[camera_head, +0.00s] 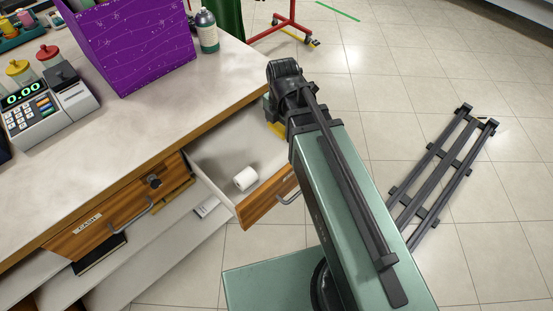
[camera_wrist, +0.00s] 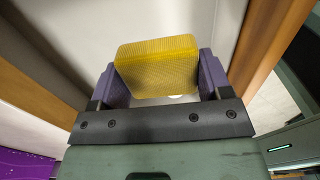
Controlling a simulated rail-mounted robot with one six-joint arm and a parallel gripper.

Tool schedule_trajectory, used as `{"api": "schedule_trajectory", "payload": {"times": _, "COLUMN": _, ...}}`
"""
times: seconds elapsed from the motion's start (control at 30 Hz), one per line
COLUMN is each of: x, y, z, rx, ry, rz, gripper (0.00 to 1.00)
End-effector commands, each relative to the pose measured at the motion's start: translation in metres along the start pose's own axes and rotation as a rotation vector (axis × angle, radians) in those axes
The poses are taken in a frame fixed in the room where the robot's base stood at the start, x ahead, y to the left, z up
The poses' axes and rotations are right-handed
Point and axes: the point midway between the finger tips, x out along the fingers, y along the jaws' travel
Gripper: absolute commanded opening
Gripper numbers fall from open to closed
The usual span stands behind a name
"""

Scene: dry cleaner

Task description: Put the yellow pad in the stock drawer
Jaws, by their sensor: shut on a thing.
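The yellow pad (camera_wrist: 157,66) is held between the two purple fingers of my gripper (camera_wrist: 160,82) in the wrist view. In the head view only a small yellow part of the pad (camera_head: 276,129) shows beside my arm, over the inner right part of an open drawer (camera_head: 222,150). The drawer is pale inside with a wooden front, and its label cannot be read. A white roll (camera_head: 246,178) lies in it near the front. My arm hides the drawer's right end. I cannot tell whether the pad touches the drawer floor.
A shut wooden drawer labelled CASH (camera_head: 112,222) is left of the open one. On the counter (camera_head: 150,125) stand a cash register (camera_head: 45,105), a purple box (camera_head: 135,45) and a green bottle (camera_head: 207,32). A dark rack (camera_head: 440,165) lies on the floor at right.

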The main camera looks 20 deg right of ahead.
Motion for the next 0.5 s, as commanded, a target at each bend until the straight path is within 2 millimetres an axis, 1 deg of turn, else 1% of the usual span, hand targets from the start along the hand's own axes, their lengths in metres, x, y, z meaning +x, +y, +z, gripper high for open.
{"api": "schedule_trajectory", "payload": {"times": 0.03, "x": 0.037, "y": 0.0, "z": 0.0, "rx": 0.0, "ry": 0.0, "rz": 0.0, "gripper": 0.45}}
{"api": "schedule_trajectory", "payload": {"times": 0.1, "x": 0.059, "y": 0.0, "z": 0.0, "rx": 0.0, "ry": 0.0, "rz": 0.0, "gripper": 0.45}}
{"api": "schedule_trajectory", "payload": {"times": 0.13, "x": 0.066, "y": 0.0, "z": 0.0, "rx": 0.0, "ry": 0.0, "rz": 0.0, "gripper": 0.45}}
{"api": "schedule_trajectory", "payload": {"times": 0.2, "x": 0.076, "y": 0.0, "z": 0.0, "rx": 0.001, "ry": 0.0, "rz": 0.0, "gripper": 0.45}}
{"api": "schedule_trajectory", "payload": {"times": 0.23, "x": 0.077, "y": 0.0, "z": 0.0, "rx": 0.001, "ry": 0.0, "rz": 0.0, "gripper": 0.45}}
{"api": "schedule_trajectory", "payload": {"times": 0.37, "x": 0.074, "y": 0.0, "z": 0.0, "rx": 0.001, "ry": 0.0, "rz": 0.0, "gripper": 0.45}}
{"api": "schedule_trajectory", "payload": {"times": 0.43, "x": 0.082, "y": 0.0, "z": 0.0, "rx": 0.001, "ry": 0.0, "rz": 0.0, "gripper": 0.45}}
{"api": "schedule_trajectory", "payload": {"times": 0.5, "x": 0.098, "y": 0.0, "z": 0.0, "rx": 0.001, "ry": 0.0, "rz": 0.0, "gripper": 0.45}}
